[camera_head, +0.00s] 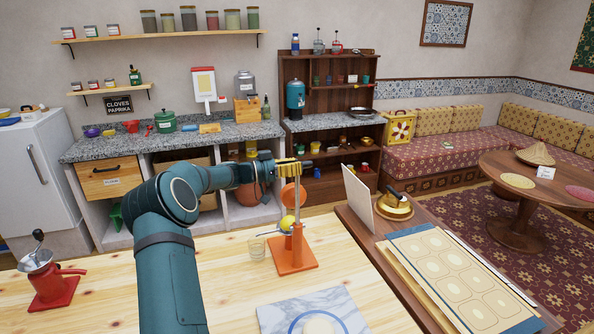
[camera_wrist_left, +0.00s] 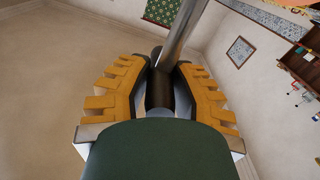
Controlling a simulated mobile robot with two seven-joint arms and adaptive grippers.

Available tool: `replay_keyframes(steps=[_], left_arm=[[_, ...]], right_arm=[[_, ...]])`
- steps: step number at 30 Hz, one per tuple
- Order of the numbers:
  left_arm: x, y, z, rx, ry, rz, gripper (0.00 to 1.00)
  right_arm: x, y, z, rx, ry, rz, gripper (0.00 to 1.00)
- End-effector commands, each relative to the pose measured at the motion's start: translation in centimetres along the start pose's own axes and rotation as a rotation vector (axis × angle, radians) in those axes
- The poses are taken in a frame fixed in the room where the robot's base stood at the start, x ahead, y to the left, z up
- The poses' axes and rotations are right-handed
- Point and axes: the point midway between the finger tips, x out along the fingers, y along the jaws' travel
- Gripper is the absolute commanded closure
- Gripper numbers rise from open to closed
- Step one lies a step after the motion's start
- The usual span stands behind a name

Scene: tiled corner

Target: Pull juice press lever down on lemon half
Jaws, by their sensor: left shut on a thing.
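The orange juice press (camera_head: 291,258) stands upright on the light wooden table, with a metal column and an orange upper cup (camera_head: 292,194). A yellow lemon half (camera_head: 287,222) sits on its lower part, beneath the raised upper cup. My left gripper (camera_head: 288,163) is at the top of the press. In the left wrist view, its yellow-padded fingers are shut around the dark grip of the lever (camera_wrist_left: 160,88), and the lever's metal rod (camera_wrist_left: 184,32) runs up to the right. My right gripper is in neither view.
A clear glass (camera_head: 257,248) stands just left of the press. A marble board (camera_head: 310,312) with a blue ring lies in front. A red grinder (camera_head: 46,275) stands at the table's left. A cream upright board (camera_head: 357,199) and a patterned game board (camera_head: 455,280) are on the right.

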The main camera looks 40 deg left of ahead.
Motion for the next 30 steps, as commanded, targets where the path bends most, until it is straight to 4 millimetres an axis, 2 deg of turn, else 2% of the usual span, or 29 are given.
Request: replay_keyframes(steps=[6,18,30], left_arm=[[-0.1,-2.9,-0.1,-0.114,-0.003,-0.004,1.00],[-0.3,-6.6,-0.2,-0.272,0.000,-0.011,1.00],[-0.1,-7.7,-0.1,-0.344,-0.006,-0.001,1.00]], right_arm=[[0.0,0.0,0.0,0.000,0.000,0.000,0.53],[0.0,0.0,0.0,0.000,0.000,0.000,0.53],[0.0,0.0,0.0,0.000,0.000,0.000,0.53]])
